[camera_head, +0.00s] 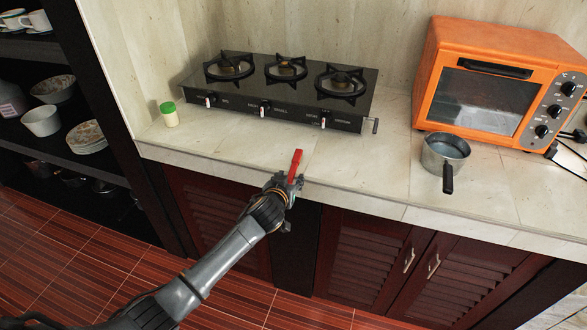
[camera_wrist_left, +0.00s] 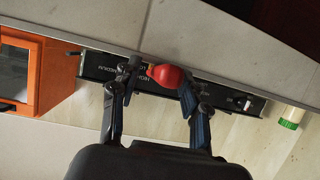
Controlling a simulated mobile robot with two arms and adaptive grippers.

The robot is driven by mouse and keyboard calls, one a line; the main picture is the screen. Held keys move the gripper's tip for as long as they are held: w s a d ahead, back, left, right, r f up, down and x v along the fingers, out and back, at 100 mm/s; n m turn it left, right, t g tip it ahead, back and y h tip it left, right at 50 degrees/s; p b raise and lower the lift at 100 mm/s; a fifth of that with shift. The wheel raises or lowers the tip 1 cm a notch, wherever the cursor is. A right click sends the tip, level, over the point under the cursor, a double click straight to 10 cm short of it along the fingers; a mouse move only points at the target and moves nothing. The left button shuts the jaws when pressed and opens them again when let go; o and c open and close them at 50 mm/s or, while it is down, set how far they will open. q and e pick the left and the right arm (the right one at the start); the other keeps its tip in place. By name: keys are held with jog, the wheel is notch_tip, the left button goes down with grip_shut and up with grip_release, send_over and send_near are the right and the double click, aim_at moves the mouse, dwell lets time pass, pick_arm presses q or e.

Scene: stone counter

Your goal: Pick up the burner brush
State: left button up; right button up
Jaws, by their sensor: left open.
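The burner brush shows as a red handle (camera_head: 296,164) at the front edge of the counter, below the stove's right half. Its lower part is hidden by my left gripper (camera_head: 287,184). In the left wrist view, the rounded red end of the brush (camera_wrist_left: 167,76) appears between the two fingertips of my left gripper. That gripper is open, with a finger on each side of the red part. I cannot tell whether a finger touches it. My right gripper is in neither view.
A black three-burner stove (camera_head: 280,95) stands at the back of the stone counter (camera_head: 390,185). A green-lidded jar (camera_head: 169,114) is to its left. A saucepan (camera_head: 445,153) and an orange toaster oven (camera_head: 500,85) are to the right.

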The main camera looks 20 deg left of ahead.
pick_arm(q)
grip_shut()
jog(key=shift+r, duration=0.45)
notch_tip(320, 180, up, 3)
jog(key=shift+s+a+f+b, duration=0.1)
jog(key=shift+a+b, duration=0.05)
jog(key=shift+b, duration=0.2)
jog(key=s+a+r, duration=0.9)
jog(key=a, duration=0.1)
notch_tip(320, 180, up, 8)
jog(key=p, duration=0.7)
jog(key=shift+a+r+p, duration=0.15)
jog(key=shift+r+p, duration=0.05)
jog(key=shift+p, duration=0.15)
